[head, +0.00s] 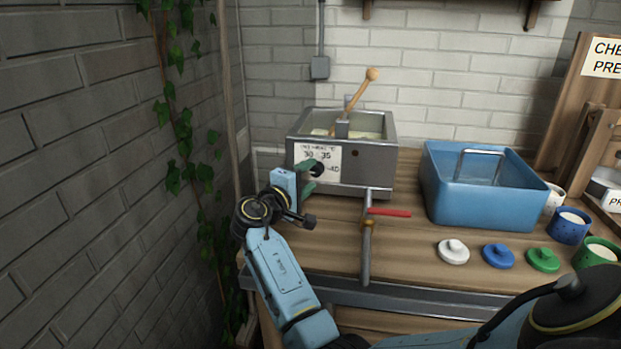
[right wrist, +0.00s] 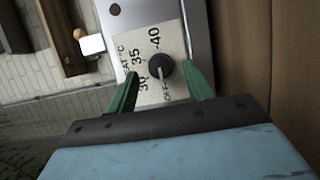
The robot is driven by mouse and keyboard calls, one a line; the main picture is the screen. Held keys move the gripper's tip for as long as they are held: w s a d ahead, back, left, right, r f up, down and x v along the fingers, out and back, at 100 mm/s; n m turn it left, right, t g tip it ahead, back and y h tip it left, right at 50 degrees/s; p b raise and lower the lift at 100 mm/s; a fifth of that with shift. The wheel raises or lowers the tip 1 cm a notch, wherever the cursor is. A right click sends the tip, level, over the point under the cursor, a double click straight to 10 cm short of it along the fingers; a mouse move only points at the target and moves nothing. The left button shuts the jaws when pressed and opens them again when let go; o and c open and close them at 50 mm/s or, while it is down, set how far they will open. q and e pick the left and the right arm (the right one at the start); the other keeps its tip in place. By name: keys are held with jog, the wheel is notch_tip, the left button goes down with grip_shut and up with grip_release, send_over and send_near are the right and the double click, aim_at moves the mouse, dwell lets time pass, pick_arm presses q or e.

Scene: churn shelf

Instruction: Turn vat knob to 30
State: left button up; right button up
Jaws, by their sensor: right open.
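The vat (head: 372,170) is a grey metal box on the bench with a white dial plate (head: 304,175) on its front, marked 30, 35 and 40. The dark round vat knob (head: 317,170) sits on this plate. In the right wrist view the knob (right wrist: 160,68) shows between my green fingertips, with a pale line running from it toward the small lettering that looks like OFF. My right gripper (head: 307,180) is open at the dial; it also shows in the right wrist view (right wrist: 161,76), one finger on each side of the knob. Contact cannot be told. My left gripper is out of view.
A wooden-handled stirrer (head: 367,85) stands in the vat. A brick wall is at left.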

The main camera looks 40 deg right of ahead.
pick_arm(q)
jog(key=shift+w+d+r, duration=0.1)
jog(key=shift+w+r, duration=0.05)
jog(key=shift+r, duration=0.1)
pick_arm(e)
jog(key=shift+x, duration=0.8)
jog(key=c, duration=0.9)
jog(key=shift+c, duration=0.2)
